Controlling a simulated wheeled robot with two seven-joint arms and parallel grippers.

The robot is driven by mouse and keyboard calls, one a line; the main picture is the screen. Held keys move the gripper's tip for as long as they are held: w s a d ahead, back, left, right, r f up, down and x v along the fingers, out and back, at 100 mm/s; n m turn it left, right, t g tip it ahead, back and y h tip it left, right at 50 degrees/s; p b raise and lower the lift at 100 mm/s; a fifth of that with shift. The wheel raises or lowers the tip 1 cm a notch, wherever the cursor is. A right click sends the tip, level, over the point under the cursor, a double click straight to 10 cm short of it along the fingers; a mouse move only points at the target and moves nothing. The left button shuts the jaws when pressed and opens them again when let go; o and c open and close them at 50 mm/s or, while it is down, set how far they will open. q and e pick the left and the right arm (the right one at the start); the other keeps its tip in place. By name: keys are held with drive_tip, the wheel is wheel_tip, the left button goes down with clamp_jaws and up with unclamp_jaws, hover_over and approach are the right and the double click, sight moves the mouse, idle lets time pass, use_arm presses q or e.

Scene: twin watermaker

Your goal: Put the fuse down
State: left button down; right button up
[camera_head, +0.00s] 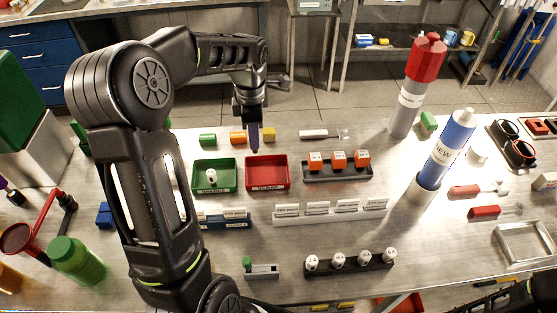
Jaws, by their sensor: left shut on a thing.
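My left gripper (253,124) hangs over the workbench, pointing down, shut on a narrow purple piece (254,140) that appears to be the fuse. The piece is upright, by the back edge of the red tray (268,186); I cannot tell whether it touches anything. The red tray looks empty. Left of it, a green tray (214,189) holds a small white cylinder (211,176). Both trays have labels at the front.
A black rack with orange blocks (338,160) stands right of the red tray. In front are a grey rack with white cards (330,214) and a black holder with white cylinders (350,262). Tall red-topped (408,100) and blue-topped (444,155) cylinders stand at right.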

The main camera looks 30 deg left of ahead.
use_arm(q)
drive_tip(key=shift+s+r, duration=0.1)
drive_tip(key=shift+s, duration=0.1)
wheel_tip(320, 180, down, 5)
drive_tip(key=shift+w+f, duration=0.1)
idle(0.4)
wheel_tip(320, 180, down, 5)
drive_tip(key=shift+f+b, duration=0.1)
drive_tip(key=shift+b, duration=0.95)
drive_tip(key=c, duration=1.2)
unclamp_jaws()
drive_tip(key=shift+c, duration=0.2)
